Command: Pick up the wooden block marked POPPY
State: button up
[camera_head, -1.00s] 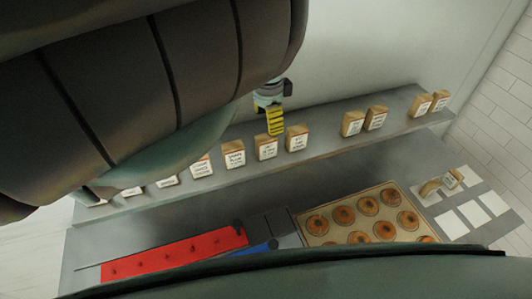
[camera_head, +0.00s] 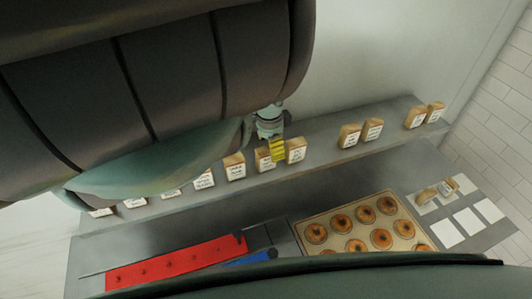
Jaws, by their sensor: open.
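Several wooden blocks with white labels stand in a row on the grey shelf (camera_head: 322,143). The label print is too small to read, so I cannot tell which block is marked POPPY. My gripper (camera_head: 277,151), with yellow striped fingers, is open. In the picture its fingers overlap the right edge of one block (camera_head: 263,161) and lie just left of another block (camera_head: 297,151). I cannot tell whether they touch either block. The gap between the fingers does not show clearly. My arm covers the upper left and comes close to the left blocks.
More blocks stand right along the shelf, one pair (camera_head: 349,136) near the middle and another (camera_head: 415,117) at the right end. Below are a tray of bagels (camera_head: 346,226), a red strip (camera_head: 170,266), a blue piece (camera_head: 248,259) and white squares (camera_head: 467,222).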

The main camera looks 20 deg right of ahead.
jog(key=shift+s+a+f+p, duration=0.2)
jog(key=shift+a+f+p, duration=0.5)
jog(key=shift+a+f, duration=0.1)
grip_shut()
dwell(0.3)
